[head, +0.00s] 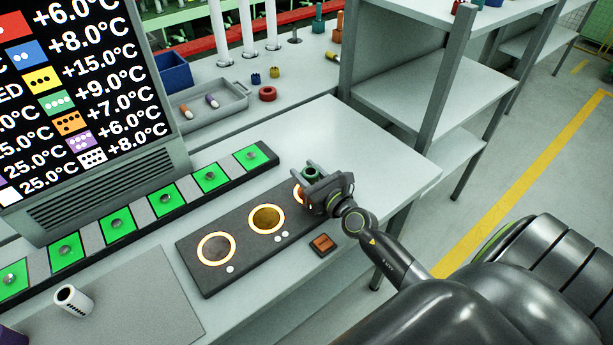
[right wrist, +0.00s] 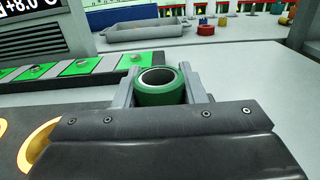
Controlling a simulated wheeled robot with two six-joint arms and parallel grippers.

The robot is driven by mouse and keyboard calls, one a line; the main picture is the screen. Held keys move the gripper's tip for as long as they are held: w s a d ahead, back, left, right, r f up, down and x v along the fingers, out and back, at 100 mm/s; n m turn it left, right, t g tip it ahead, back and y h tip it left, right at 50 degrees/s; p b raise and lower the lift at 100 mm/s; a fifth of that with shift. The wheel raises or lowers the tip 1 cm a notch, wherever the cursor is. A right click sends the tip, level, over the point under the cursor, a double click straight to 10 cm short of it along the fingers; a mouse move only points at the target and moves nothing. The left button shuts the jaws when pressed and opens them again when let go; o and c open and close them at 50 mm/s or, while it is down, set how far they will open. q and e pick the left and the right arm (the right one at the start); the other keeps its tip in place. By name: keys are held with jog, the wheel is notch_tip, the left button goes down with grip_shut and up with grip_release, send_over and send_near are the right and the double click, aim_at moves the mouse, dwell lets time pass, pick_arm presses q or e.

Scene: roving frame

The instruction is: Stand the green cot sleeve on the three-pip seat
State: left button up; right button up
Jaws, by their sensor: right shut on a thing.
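The green cot sleeve (head: 311,173) is held upright between the fingers of my right gripper (head: 313,172). In the right wrist view the sleeve (right wrist: 160,88) shows its open top and dark bore, with a finger on each side. A dark plate (head: 206,279) carries three glowing ring seats. The left seat (head: 216,249) has one white pip and the middle seat (head: 267,219) has two. The far-right seat (head: 297,192) is mostly hidden behind my gripper, and its pips do not show. The sleeve is at this seat; whether it touches it is hidden. My left gripper is not in view.
A row of green pads (head: 117,223) with metal studs runs behind the plate. A brown switch block (head: 322,243) sits close to my right gripper. A white sleeve (head: 74,300) is on a grey mat at lower left. A screen (head: 75,90) stands behind. Table right of the gripper is bare.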

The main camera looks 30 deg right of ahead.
jog(key=shift+r, duration=0.1)
jog(key=shift+f, duration=0.2)
jog(key=o, duration=1)
jog(key=shift+o, duration=0.2)
jog(key=shift+r, duration=0.1)
jog(key=shift+r, duration=0.15)
jog(key=shift+s, duration=0.4)
jog(key=s, duration=0.3)
jog(key=s+b, duration=0.1)
jog(key=s, duration=0.3)
jog(key=s+b, duration=0.1)
jog(key=s, duration=0.2)
jog(key=shift+s+d+f, duration=0.15)
jog(key=shift+d+f, duration=0.1)
jog(key=shift+d, duration=0.1)
jog(key=shift+s+r, duration=0.15)
jog(key=shift+s, duration=0.35)
